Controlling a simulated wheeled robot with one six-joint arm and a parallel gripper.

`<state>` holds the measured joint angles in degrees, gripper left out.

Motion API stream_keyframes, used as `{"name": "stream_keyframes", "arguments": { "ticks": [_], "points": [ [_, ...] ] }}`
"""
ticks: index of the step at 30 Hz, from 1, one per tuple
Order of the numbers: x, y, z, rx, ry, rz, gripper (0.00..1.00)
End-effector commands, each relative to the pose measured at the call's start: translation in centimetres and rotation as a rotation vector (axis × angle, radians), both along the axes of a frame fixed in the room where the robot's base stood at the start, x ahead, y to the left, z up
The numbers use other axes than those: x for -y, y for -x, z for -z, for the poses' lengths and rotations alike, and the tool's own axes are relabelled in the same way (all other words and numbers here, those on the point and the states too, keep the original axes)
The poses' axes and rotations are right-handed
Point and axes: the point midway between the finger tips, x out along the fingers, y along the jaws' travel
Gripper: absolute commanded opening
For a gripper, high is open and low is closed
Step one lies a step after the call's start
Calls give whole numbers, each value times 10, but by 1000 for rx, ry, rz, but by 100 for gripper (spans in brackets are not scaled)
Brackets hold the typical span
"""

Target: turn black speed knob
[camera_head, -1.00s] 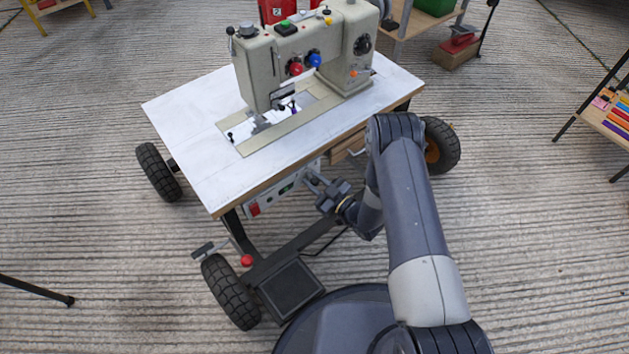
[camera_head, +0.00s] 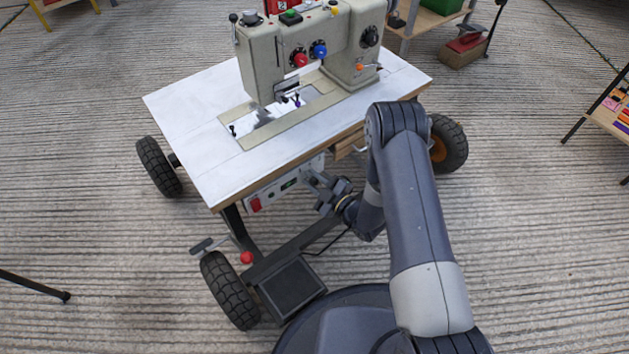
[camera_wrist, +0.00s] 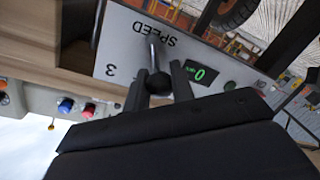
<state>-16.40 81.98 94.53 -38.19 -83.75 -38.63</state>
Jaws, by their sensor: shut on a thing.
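The black speed knob (camera_wrist: 158,84) shows in the wrist view on a pale control panel (camera_wrist: 125,52), close to the printed word SPEED, which appears upside down. My gripper (camera_wrist: 158,88) is shut on the knob, one finger on each side. The lower part of the knob is hidden behind my gripper's dark body. Next to the right finger, a small display (camera_wrist: 199,76) shows a green 0. In the head view, my gripper (camera_head: 308,180) is at the panel (camera_head: 272,194) under the table's front edge; the knob cannot be made out there.
A sewing machine (camera_head: 262,62) stands on the white wheeled table (camera_head: 185,125). A red switch (camera_head: 255,205) is at the panel's left end. Below are a dark pedal (camera_head: 291,287), a red ball-ended lever (camera_head: 246,257) and a tyre (camera_head: 229,290). Open floor lies on both sides.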

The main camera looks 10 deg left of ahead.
Motion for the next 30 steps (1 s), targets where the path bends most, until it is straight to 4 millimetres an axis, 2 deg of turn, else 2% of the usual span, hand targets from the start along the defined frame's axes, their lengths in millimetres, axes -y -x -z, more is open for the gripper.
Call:
{"name": "stream_keyframes", "arguments": {
  "ticks": [13,14,18,21,30],
  "points": [
    [0,1,1,7,11,2,1],
    [0,1,1,7,11,2,25],
    [0,1,1,8,10,1,36],
    [0,0,1,8,9,0,44],
    [4,2,0,8,10,3,44]
  ]
}}
